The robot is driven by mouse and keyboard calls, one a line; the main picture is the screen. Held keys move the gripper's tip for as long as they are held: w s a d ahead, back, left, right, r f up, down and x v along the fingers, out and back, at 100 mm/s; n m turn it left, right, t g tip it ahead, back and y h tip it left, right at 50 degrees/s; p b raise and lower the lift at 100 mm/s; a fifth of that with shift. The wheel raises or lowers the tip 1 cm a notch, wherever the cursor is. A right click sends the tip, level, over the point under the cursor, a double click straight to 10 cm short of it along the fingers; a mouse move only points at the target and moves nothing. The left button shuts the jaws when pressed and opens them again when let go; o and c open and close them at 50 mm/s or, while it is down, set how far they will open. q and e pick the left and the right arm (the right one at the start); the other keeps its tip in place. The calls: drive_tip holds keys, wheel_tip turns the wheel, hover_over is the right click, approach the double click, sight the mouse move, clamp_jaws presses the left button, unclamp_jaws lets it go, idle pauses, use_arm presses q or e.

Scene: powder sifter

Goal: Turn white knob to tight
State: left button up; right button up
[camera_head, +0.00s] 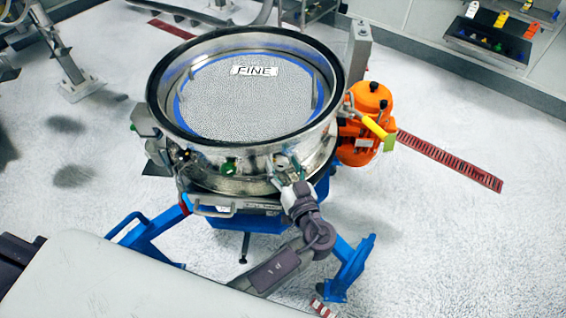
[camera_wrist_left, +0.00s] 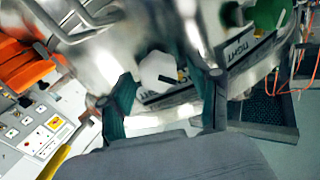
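The white knob (camera_wrist_left: 158,72) shows in the left wrist view, between the two dark green fingers of my left gripper (camera_wrist_left: 168,84). The fingers are apart, with a gap on each side of the knob. A dark pointer mark is on its right side, and a label plate (camera_wrist_left: 238,58) reading TIGHT is beside it. In the head view my left gripper (camera_head: 288,172) is at the front wall of the round metal sifter (camera_head: 240,158); it hides the knob there. My right gripper is in neither view.
A green knob (camera_head: 228,166) is left of my gripper on the sifter wall; a green knob (camera_wrist_left: 268,14) also shows in the wrist view. An orange motor (camera_head: 366,105) with a yellow handle (camera_head: 375,128) stands on the right. Blue legs (camera_head: 350,268) support the sifter.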

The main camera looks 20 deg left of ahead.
use_arm(q)
drive_tip(key=c, duration=1)
